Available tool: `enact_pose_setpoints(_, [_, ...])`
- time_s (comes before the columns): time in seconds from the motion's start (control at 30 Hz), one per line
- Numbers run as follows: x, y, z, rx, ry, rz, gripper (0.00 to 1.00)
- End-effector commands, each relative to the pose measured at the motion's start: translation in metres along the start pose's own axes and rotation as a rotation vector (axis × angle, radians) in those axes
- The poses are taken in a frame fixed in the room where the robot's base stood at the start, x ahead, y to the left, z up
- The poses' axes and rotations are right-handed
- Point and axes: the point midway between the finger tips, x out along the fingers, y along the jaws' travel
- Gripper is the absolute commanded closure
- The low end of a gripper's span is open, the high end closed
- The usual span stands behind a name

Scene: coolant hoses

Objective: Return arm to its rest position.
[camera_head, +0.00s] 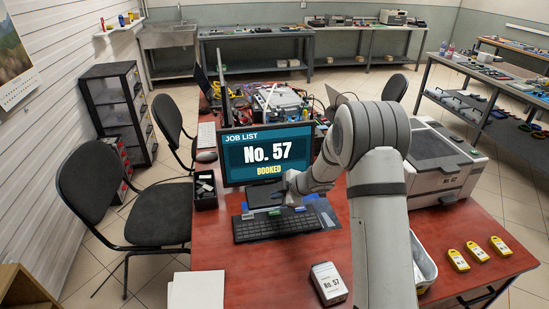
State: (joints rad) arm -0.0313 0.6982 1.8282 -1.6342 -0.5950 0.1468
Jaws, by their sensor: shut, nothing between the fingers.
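My arm rises from the bottom right, bends at an elbow above the table and reaches down to the left. My gripper (281,203) is shut and empty. It shows just in front of the lower right of the monitor (268,152), above the back edge of the black keyboard (278,224). The monitor reads "JOB LIST No. 57 BOOKED". My forearm hides part of the table and whatever lies behind it. I cannot tell whether the fingertips touch the things under them.
A white box marked No. 57 (328,283) lies on the red table (255,284). A grey machine (440,160) stands right of my arm, with several yellow devices (476,251) in front of it. A white bin (424,262) sits beside my arm. Chairs (140,200) stand left.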

Motion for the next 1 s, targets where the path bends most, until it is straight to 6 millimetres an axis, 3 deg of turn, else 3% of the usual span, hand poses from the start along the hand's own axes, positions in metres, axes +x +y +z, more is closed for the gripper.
enact_pose_setpoints(0.13, [-0.013, 0.011, -0.001, 0.021, -0.031, 0.040, 1.00])
enact_pose_setpoints(0.23, [-0.042, 0.031, -0.002, 0.080, -0.106, 0.129, 1.00])
enact_pose_setpoints(0.4, [-0.125, 0.059, 0.001, 0.270, -0.297, 0.328, 1.00])
enact_pose_setpoints(0.53, [-0.192, 0.054, 0.003, 0.456, -0.434, 0.443, 1.00])
enact_pose_setpoints(0.67, [-0.254, 0.025, 0.001, 0.664, -0.549, 0.514, 1.00])
enact_pose_setpoints(0.77, [-0.294, -0.009, -0.005, 0.834, -0.619, 0.537, 1.00])
enact_pose_setpoints(0.9, [-0.338, -0.072, -0.021, 1.081, -0.688, 0.515, 1.00])
enact_pose_setpoints(1.0, [-0.358, -0.121, -0.038, 1.248, -0.711, 0.465, 1.00])
